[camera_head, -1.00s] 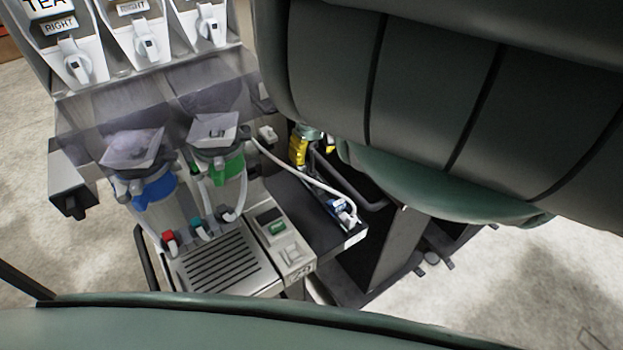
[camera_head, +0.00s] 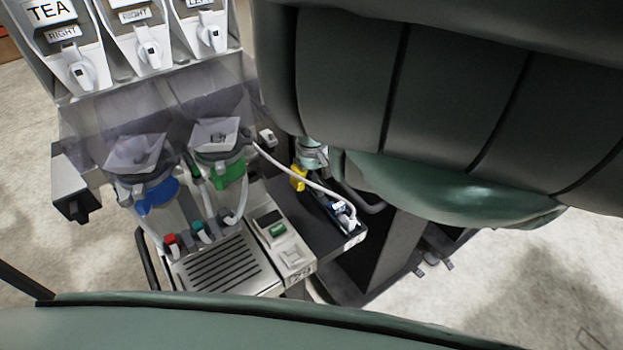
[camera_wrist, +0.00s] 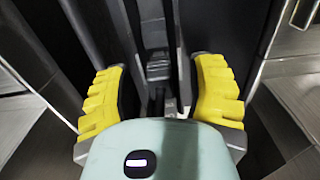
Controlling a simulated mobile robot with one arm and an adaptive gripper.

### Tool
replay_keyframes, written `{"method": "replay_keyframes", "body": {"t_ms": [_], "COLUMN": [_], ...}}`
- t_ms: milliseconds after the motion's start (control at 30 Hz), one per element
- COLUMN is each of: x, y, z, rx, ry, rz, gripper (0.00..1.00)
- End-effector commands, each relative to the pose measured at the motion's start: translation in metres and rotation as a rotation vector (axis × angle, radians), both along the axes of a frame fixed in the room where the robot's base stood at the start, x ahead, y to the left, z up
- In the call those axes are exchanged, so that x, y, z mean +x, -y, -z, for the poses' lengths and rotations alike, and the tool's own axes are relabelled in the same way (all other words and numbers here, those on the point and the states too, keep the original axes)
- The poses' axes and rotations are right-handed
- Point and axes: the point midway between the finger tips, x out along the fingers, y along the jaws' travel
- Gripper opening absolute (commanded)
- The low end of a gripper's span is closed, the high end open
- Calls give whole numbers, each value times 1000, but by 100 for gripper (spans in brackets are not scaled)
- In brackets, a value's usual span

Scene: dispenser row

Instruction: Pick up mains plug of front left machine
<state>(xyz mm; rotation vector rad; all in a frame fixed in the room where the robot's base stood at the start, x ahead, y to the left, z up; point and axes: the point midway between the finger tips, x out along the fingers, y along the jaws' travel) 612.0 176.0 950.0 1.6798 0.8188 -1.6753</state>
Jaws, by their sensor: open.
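The front left machine (camera_head: 215,262) has a dark side shelf (camera_head: 290,215) at its right. A white cable (camera_head: 290,172) runs from the machine to this shelf's front end. A small white and blue piece (camera_head: 340,209), which looks like the mains plug, lies there at the cable's end; its exact shape is too small to tell. My gripper (camera_wrist: 160,78) is open, its yellow fingers apart with a dark slotted part between or beyond them. In the head view, one yellow finger (camera_head: 299,178) shows over the shelf's back part, behind the plug, apart from it.
Blue (camera_head: 158,192) and green (camera_head: 229,170) mixing bowls stand above the drip tray (camera_head: 222,265). A control box with a green switch (camera_head: 278,230) borders the shelf. A dark frame with a curved bar stands right of the shelf. Pale floor (camera_head: 510,270) is open at the right.

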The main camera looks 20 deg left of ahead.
Motion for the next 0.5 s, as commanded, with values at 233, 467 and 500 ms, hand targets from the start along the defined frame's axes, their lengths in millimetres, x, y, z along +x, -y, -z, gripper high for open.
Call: {"method": "replay_keyframes", "body": {"t_ms": [233,467,500], "x": [0,-1,-1], "y": [0,0,0], "z": [0,0,0], "rx": [0,-1,-1], "ry": [-1,-2,-2], "rz": [-1,0,0], "gripper": [56,32,28]}}
